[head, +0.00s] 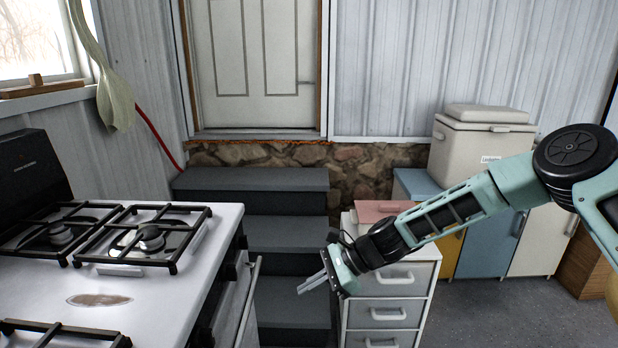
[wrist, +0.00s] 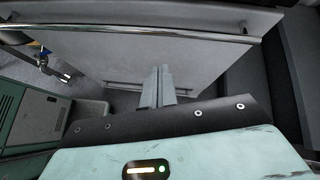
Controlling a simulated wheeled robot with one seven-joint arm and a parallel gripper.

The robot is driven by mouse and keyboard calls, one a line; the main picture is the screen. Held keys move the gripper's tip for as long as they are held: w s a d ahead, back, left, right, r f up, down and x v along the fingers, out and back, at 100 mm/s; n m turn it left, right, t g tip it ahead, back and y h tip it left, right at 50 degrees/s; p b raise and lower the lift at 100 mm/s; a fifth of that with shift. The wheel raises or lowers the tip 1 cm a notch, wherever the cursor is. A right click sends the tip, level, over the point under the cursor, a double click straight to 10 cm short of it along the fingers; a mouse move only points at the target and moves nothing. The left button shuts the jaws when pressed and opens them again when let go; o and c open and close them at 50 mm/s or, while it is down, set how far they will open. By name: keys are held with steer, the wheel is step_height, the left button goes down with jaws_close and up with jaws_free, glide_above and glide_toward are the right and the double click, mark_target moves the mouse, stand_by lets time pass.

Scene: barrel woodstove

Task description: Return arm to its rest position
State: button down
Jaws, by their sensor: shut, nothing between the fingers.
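My gripper (head: 314,283) shows in the head view at the end of my pale green arm, which reaches in from the right edge. The arm crosses in front of a white drawer unit. The fingers are together and empty, pointing left toward the front of the stove (head: 222,232). In the wrist view my gripper (wrist: 162,74) also shows shut, in front of a pale flat panel (wrist: 200,62) with a metal bar along its upper edge. I cannot tell whether the fingers touch the panel.
Dark steps (head: 280,234) rise to a closed door (head: 262,60) at the back. The white drawer unit (head: 386,290) stands behind my gripper, with cabinets (head: 483,245) and a cooler box (head: 470,150) farther right. Grey floor (head: 490,318) is open at the lower right.

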steer(key=s+d+r+n+g+h+p, duration=0.1)
steer(key=s+r+n+h, duration=0.2)
steer(key=s+r+n, duration=0.4)
steer(key=s+r+n+g+h, duration=0.1)
steer(key=s+r+n+h, duration=0.2)
steer(key=s, duration=0.6)
steer(key=s+d+r+n+t+h+p, duration=0.1)
steer(key=s+d+r+n+h, duration=0.1)
steer(key=s+d+r+n, duration=0.2)
steer(key=s+d+r+n+t+h+p, duration=0.1)
steer(key=s+d+r+n, duration=0.3)
steer(key=s+d+n, duration=0.4)
steer(key=s+d+t+h, duration=0.1)
steer(key=s, duration=0.2)
steer(key=shift+s+r+h, duration=0.2)
steer(key=shift+r+h, duration=0.1)
